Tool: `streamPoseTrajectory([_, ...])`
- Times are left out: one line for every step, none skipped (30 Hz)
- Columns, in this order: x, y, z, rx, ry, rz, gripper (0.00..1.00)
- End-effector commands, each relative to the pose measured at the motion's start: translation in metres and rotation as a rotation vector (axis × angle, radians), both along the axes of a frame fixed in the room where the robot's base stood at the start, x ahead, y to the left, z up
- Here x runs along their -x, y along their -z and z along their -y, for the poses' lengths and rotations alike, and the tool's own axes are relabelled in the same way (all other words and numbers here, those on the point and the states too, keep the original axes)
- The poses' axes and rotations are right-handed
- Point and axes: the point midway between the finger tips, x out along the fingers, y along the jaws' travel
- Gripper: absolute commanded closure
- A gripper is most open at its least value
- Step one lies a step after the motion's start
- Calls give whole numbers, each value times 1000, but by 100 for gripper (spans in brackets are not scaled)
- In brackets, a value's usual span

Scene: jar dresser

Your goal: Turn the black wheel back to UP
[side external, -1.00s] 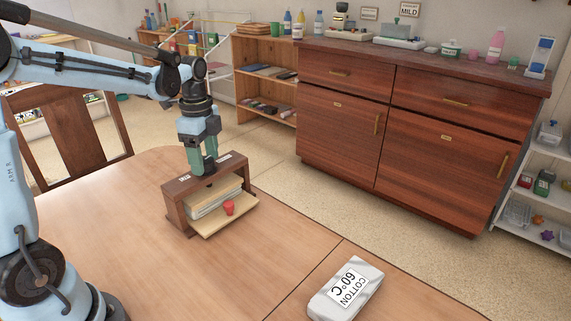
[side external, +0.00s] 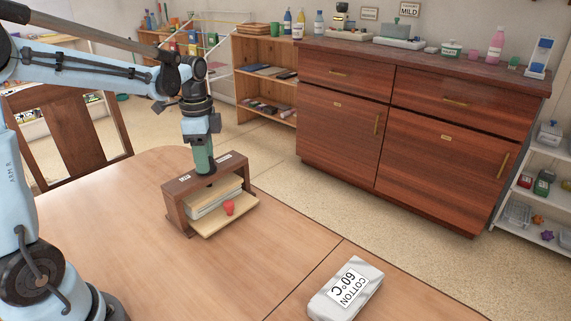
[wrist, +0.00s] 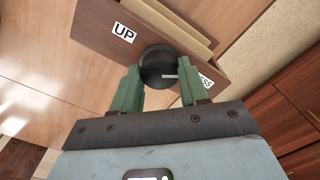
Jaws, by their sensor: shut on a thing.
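The black wheel (wrist: 157,62) sits on top of a small brown wooden box (side external: 176,212). My gripper (wrist: 160,76) is shut on the black wheel, with one green finger on each side of it. A short pale mark on the wheel lies toward the right in the wrist view, away from the UP label (wrist: 124,33). A second label (wrist: 206,82) is partly hidden behind the right finger. In the side view my gripper (side external: 204,170) points straight down onto the box top and covers most of the wheel.
A pale board (side external: 225,217) juts from the box's open front with a red piece (side external: 229,208) on it. The tabletop (side external: 130,255) between is clear. A chair (side external: 75,150) stands behind.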

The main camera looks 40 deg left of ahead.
Motion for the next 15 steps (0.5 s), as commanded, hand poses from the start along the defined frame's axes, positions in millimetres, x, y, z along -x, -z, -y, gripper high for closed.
streamPoseTrajectory([0, 0, 0, 1, -46, -1, 87])
streamPoseTrajectory([0, 0, 0, 1, -74, -1, 87])
streamPoseTrajectory([0, 0, 0, 1, -113, -1, 87])
streamPoseTrajectory([0, 0, 0, 1, -141, -1, 87])
streamPoseTrajectory([0, 0, 0, 1, -170, -1, 87])
streamPoseTrajectory([0, 0, 0, 1, -207, -1, 87])
streamPoseTrajectory([0, 0, 0, 1, -236, -1, 87])
streamPoseTrajectory([0, 0, 0, 1, -265, -1, 87])
streamPoseTrajectory([0, -1, 0, 1, -302, -1, 87])
streamPoseTrajectory([0, -1, 0, 1, -331, -1, 87])
streamPoseTrajectory([0, -1, 0, 1, -360, -1, 87])
streamPoseTrajectory([0, -1, 0, 1, -397, -1, 87])
streamPoseTrajectory([0, -1, 0, 0, -426, -1, 87])
streamPoseTrajectory([0, -1, 0, 0, -455, -1, 87])
streamPoseTrajectory([0, -1, 0, 1, -492, -1, 87])
